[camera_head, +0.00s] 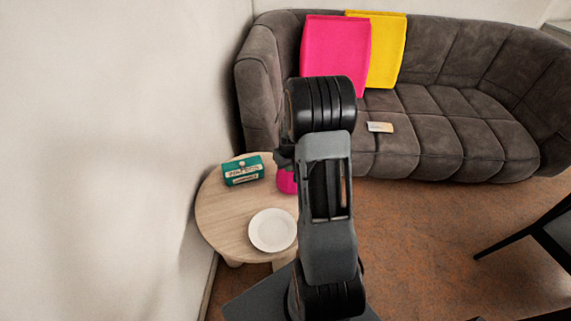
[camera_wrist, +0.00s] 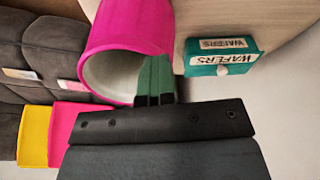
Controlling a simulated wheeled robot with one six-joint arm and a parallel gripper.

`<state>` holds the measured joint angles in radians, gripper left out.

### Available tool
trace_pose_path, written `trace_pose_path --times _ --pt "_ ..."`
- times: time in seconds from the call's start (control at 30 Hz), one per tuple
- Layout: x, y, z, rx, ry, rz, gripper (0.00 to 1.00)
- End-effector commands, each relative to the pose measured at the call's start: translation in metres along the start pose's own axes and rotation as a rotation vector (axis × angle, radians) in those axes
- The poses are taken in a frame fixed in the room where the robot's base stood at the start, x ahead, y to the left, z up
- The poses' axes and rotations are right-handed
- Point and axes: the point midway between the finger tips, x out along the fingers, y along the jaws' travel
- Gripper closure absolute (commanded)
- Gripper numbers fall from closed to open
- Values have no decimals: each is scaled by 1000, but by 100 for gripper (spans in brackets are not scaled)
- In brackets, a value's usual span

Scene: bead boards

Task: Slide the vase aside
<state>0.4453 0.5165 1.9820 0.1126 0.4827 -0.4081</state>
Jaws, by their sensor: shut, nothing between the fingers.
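The vase is a bright pink round vessel with a pale inside. In the head view the vase (camera_head: 287,181) stands on the round wooden table, partly hidden by my arm. In the wrist view the vase (camera_wrist: 125,27) is large, with its open mouth facing the camera. My gripper (camera_wrist: 155,62) is shut and empty, its fingers beside the vase wall, on the side toward the green wafer box. Whether the fingers touch the vase I cannot tell. In the head view my gripper is mostly hidden behind my arm.
A green wafer box (camera_head: 243,171) stands on the table (camera_head: 221,209), left of the vase. A white plate (camera_head: 272,230) lies at the table's front. A wall is at left.

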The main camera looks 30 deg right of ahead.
Motion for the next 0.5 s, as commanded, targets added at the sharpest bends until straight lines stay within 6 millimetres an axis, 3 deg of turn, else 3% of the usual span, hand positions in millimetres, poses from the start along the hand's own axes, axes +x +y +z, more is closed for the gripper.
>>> trace_pose_path --times 0.27,0.5 --pt "-7 -2 6 -1 -5 -2 100" --pt "-16 -1 46 1 0 0 100"
